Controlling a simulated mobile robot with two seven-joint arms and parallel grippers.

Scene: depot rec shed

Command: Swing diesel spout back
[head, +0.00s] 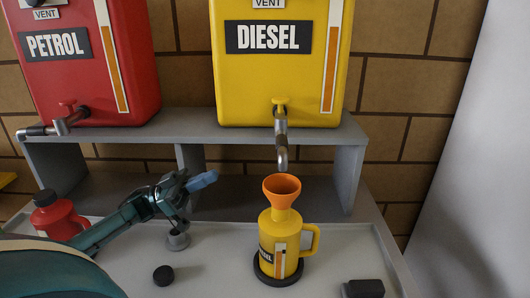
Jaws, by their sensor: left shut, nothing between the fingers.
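The yellow DIESEL tank (283,85) stands on the grey shelf, with a yellow tap (281,105) low on its front. Its metal diesel spout (281,150) points out to the front, its end above the orange funnel (282,188). The funnel sits in the neck of a yellow can (279,240), which stands upright on a black round base (277,274). My left gripper (203,180) is shut and empty, left of the funnel and apart from spout and can. My right gripper is not in view.
A red PETROL tank (88,75) stands at left, its spout (38,131) turned left. Shelf supports flank the can.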

